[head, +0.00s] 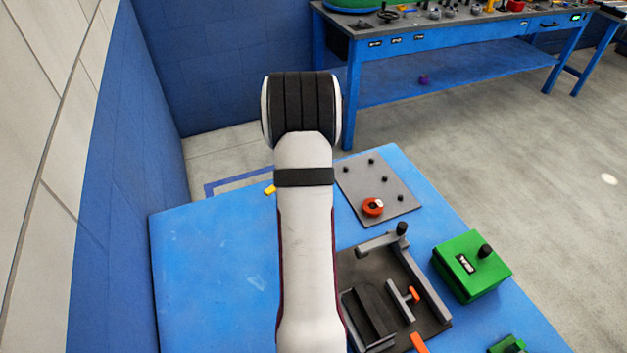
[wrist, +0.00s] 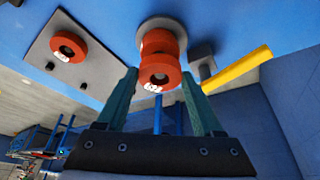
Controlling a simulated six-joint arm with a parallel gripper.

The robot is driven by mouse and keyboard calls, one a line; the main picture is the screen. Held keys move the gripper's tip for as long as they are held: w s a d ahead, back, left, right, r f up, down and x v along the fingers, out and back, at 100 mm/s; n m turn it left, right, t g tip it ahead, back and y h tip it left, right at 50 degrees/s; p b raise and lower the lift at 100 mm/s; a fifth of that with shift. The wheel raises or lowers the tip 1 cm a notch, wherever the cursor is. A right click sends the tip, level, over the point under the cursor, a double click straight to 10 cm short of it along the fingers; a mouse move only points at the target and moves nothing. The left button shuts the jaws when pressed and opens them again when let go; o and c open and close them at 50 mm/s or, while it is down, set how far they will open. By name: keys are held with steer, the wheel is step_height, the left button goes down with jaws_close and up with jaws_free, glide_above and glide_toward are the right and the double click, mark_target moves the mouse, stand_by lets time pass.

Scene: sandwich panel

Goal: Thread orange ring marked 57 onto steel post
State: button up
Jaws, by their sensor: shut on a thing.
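My gripper (wrist: 159,76) is in the wrist view, with its two teal fingers shut on an orange ring (wrist: 158,80). The ring has a white label on its near edge; its number is too small to read. A second orange ring shape (wrist: 158,41) shows directly behind the held one, in front of a round grey base (wrist: 168,22). The steel post itself cannot be made out; the rings may hide it, and I cannot tell whether the held ring is around it. In the head view my arm hides the gripper and this spot.
Another orange ring (head: 373,206) lies on a grey plate (head: 400,212) with several dark pegs. A yellow bar (wrist: 236,69) lies beside the grey base. A dark clamp fixture (head: 435,322) and a green box (head: 472,268) stand at right. The blue table's left part (head: 215,270) is clear.

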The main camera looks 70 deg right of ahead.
steer(key=shift+f, duration=0.3)
steer(key=shift+f, duration=0.3)
stand_by(0.5)
steer(key=shift+f, duration=0.2)
steer(key=o, duration=1.4)
step_height(320, 180, up, 9)
steer(key=shift+f, duration=0.15)
